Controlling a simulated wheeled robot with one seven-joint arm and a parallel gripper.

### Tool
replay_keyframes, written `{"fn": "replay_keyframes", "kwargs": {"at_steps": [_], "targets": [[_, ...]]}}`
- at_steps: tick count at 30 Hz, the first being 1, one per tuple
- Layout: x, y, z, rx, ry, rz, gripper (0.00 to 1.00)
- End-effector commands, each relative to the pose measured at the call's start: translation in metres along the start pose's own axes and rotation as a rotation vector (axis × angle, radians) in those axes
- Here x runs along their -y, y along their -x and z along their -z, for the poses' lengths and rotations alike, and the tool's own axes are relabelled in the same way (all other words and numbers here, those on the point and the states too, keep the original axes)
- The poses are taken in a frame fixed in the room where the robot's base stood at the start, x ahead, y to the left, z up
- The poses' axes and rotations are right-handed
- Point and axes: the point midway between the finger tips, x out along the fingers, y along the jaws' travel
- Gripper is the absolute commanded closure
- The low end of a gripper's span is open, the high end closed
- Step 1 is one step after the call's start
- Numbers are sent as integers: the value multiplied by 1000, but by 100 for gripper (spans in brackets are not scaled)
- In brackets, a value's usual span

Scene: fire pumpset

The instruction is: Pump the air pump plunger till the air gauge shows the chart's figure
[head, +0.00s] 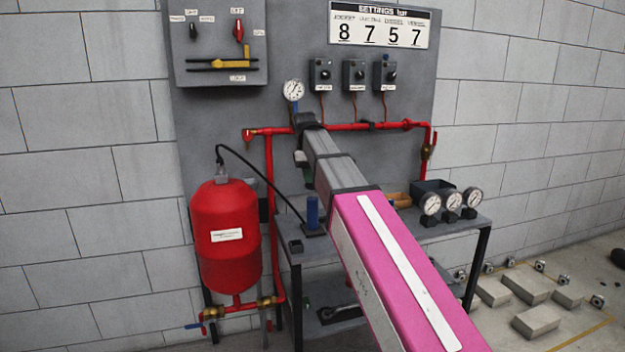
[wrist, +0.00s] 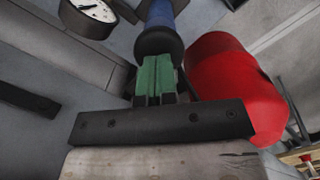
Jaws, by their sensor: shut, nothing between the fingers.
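The air pump (head: 313,212) is a blue cylinder on a dark base on the bench, left of my arm. In the wrist view the blue pump (wrist: 163,14) has a round black piece (wrist: 158,42) at its near end. My gripper (wrist: 155,60) has green fingers shut together, with nothing between them. Their tips are close to the black piece; I cannot tell if they touch it. The settings chart (head: 380,24) reads 8, 7, 5, 7; its small labels are blurred. A round gauge (head: 293,90) is on the wall panel. I cannot tell which gauge is the air gauge.
A red tank (head: 226,240) stands left of the bench (head: 385,238), joined by a black hose (head: 262,178). Three gauges (head: 452,201) sit at the bench's right. Red pipework (head: 350,127) crosses the panel. Several blocks (head: 535,321) lie on the floor at right.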

Motion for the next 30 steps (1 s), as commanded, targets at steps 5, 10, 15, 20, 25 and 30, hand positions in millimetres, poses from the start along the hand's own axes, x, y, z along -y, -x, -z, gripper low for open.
{"fn": "replay_keyframes", "kwargs": {"at_steps": [5, 10, 15, 20, 25, 30], "targets": [[1, -20, 1, 1, -1, 1, 100], [0, -22, 2, 0, -1, 0, 100], [-1, -19, 9, 0, 0, 0, 100], [-1, -10, 28, 0, 2, 0, 100], [0, -9, 32, -1, 0, 1, 100], [0, -9, 31, 0, 0, 1, 100]]}}
